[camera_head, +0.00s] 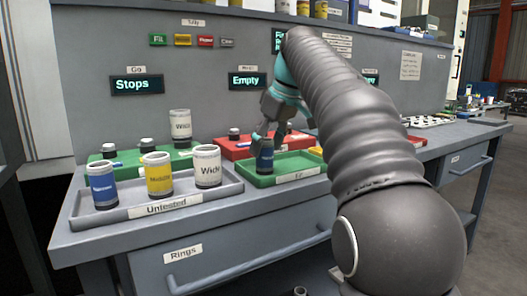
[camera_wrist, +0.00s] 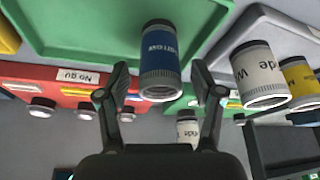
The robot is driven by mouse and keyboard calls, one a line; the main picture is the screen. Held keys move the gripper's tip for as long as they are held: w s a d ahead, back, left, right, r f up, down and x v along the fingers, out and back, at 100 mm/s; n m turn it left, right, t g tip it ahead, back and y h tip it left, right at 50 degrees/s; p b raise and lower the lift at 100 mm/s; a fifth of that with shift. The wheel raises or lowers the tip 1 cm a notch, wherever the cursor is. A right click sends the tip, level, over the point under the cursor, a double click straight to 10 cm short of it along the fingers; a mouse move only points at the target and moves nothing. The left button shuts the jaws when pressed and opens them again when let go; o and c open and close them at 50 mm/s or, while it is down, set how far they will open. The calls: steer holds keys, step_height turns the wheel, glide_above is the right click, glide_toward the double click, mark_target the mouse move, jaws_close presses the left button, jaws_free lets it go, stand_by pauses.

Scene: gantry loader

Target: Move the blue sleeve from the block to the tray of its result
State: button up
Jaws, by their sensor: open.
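A blue sleeve (camera_head: 265,158) with a dark rim stands in the green tray (camera_head: 262,181), near its left end. The tray's front label is too small to read surely. My gripper (camera_head: 265,136) is open just above and around this sleeve. In the wrist view the blue sleeve (camera_wrist: 160,55) shows between my spread fingers (camera_wrist: 160,80), with a gap on both sides. The green block (camera_head: 108,156) with dark-topped plugs is at the back left, carrying a white "Wide" sleeve (camera_head: 180,125). The red block (camera_head: 228,147), labelled "No go" in the wrist view, lies behind the green tray.
The grey "Untested" tray (camera_head: 130,212) at the left holds another blue sleeve (camera_head: 103,190), a yellow sleeve (camera_head: 157,175) and a white "Wide" sleeve (camera_head: 207,167). The Go display (camera_head: 137,85) reads "Stops"; the No go display (camera_head: 247,80) reads "Empty". My arm hides the bench's middle right.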

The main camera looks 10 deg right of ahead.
steer(key=p+v, duration=0.2)
steer(key=v, duration=0.6)
steer(key=shift+r+p, duration=0.35)
steer(key=shift+p, duration=0.05)
steer(key=s+f+m+t+h, duration=0.1)
steer(key=s+f+m, duration=0.2)
steer(key=s+f, duration=1)
steer(key=s+a+f+m+h, duration=0.1)
steer(key=s+f+m, duration=0.3)
steer(key=s+f, duration=1)
step_height(320, 180, down, 5)
steer(key=shift+r+t+h, duration=0.15)
steer(key=shift+t+h, duration=0.25)
